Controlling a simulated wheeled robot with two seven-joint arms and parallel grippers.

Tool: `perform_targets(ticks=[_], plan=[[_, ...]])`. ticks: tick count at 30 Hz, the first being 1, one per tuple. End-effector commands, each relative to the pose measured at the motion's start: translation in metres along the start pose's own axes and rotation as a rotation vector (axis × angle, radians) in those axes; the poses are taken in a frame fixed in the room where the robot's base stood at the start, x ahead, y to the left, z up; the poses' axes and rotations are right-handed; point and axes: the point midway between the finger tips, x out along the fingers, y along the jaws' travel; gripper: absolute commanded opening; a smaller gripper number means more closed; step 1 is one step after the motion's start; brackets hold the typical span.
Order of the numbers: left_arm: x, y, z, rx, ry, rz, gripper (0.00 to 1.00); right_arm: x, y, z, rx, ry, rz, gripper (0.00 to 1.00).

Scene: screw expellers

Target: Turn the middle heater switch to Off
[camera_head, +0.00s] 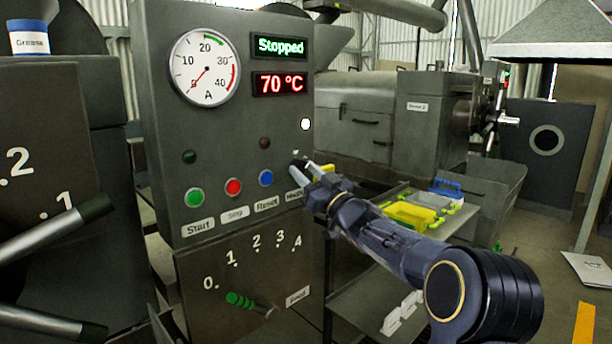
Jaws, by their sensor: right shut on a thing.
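The grey control panel (225,125) of the middle machine stands upright in the centre-left. My right gripper (306,170) reaches in from the right, against the panel's lower right part. It is shut on the heater switch (297,162), a small dark knob just right of the blue button. The fingers cover most of the knob, so its angle cannot be told. The label (293,195) under it is partly hidden by the gripper. A white lamp (305,124) above is lit. My left gripper is not in view.
Green (194,197), red (233,187) and blue (266,178) buttons sit left of the switch. The displays read "Stopped" (281,46) and 70 °C (280,84). A lever with a green grip (240,300) juts out below. A tray of yellow items (410,213) lies behind my right arm.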

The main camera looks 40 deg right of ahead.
Motion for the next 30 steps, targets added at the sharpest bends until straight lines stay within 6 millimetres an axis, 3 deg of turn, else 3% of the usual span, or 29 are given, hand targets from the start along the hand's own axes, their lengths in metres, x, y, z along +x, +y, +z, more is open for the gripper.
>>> perform_targets(ticks=[11,30], plan=[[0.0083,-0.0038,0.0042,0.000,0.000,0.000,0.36,0.0000,0.0026,0.0020,-0.311,0.024,-0.131,0.13],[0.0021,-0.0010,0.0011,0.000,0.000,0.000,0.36,0.0008,0.0050,0.0013,-0.766,0.059,-0.326,0.13]])
